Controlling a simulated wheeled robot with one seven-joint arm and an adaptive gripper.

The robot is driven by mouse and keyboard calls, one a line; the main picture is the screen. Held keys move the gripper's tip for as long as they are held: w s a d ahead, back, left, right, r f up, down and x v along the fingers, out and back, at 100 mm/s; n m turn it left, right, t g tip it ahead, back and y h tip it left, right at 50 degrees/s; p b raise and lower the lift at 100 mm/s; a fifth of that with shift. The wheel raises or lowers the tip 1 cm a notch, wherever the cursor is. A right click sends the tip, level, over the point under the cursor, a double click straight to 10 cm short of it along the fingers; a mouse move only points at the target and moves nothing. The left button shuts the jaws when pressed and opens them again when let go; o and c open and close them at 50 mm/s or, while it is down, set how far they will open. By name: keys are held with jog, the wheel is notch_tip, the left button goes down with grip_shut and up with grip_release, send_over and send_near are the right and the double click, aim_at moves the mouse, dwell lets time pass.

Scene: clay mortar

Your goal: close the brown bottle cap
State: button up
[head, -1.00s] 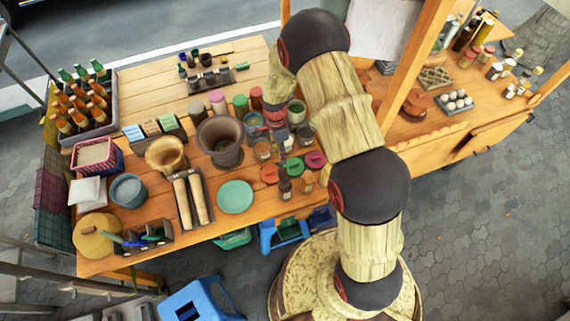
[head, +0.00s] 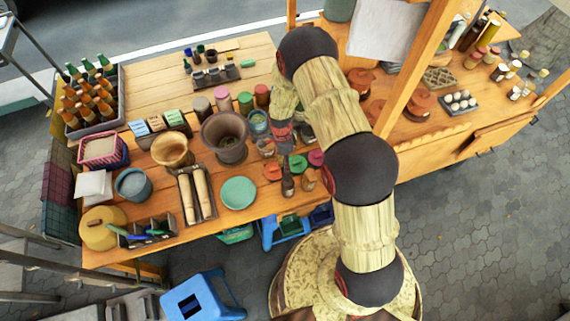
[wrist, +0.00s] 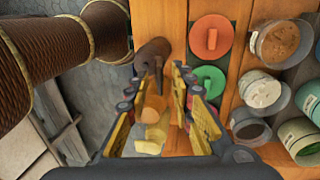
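The dark brown bottle (head: 288,186) stands near the front edge of the wooden table. In the wrist view the brown bottle (wrist: 152,58) is just beyond the fingertips, seen from above; whether its cap is open or shut is too small to tell. An amber bottle (head: 308,180) stands beside it and shows between the fingers in the wrist view (wrist: 153,112). My gripper (wrist: 158,80) is open and empty, its yellow-padded fingers spread apart. In the head view my gripper (head: 284,160) is above the table, close behind the brown bottle and partly hidden by its own links.
Red (wrist: 211,36) and green (wrist: 208,82) lids lie beside the bottle, with several open jars (wrist: 262,90) beyond. A teal plate (head: 238,193), rolling pins (head: 195,195) and a mortar (head: 225,135) stand to the left. Blue stools (head: 200,300) are on the paving below.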

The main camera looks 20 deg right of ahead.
jog(key=shift+c, duration=1)
jog(key=c, duration=0.4)
